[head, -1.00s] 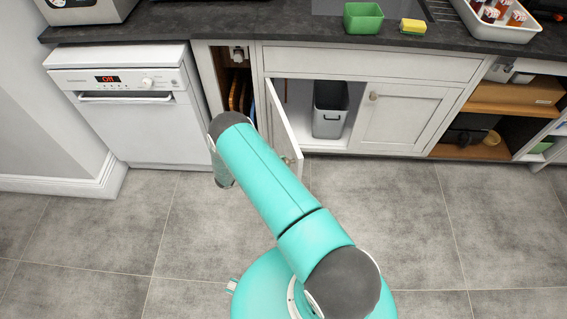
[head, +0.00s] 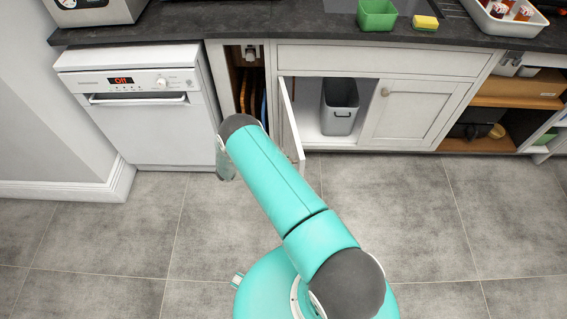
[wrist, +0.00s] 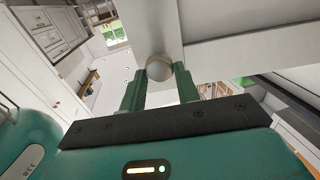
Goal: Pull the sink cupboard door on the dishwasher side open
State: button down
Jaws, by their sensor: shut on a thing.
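The sink cupboard door on the dishwasher side (head: 290,122) stands open, swung out at a wide angle and seen nearly edge-on in the head view. My arm covers part of it. In the wrist view my gripper (wrist: 158,84) is shut on the round door knob (wrist: 158,67), one green finger on each side. The white door panel (wrist: 148,22) rises behind the knob. My gripper's fingers are hidden behind my arm in the head view. The dishwasher (head: 140,108) stands to the left, its display lit.
A grey bin (head: 339,108) stands inside the open cupboard. The other sink cupboard door (head: 411,113) is shut. A narrow open bay (head: 250,85) lies beside the dishwasher, and open shelves (head: 514,95) are at the right. The tiled floor in front is clear.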

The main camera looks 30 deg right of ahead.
jog(key=shift+w+a, duration=0.15)
jog(key=shift+a, duration=0.1)
dwell(0.4)
jog(key=c, duration=1)
grip_release()
jog(key=shift+c, duration=0.2)
jog(key=v, duration=1.3)
jog(key=shift+w+a, duration=0.25)
jog(key=shift+a, duration=0.05)
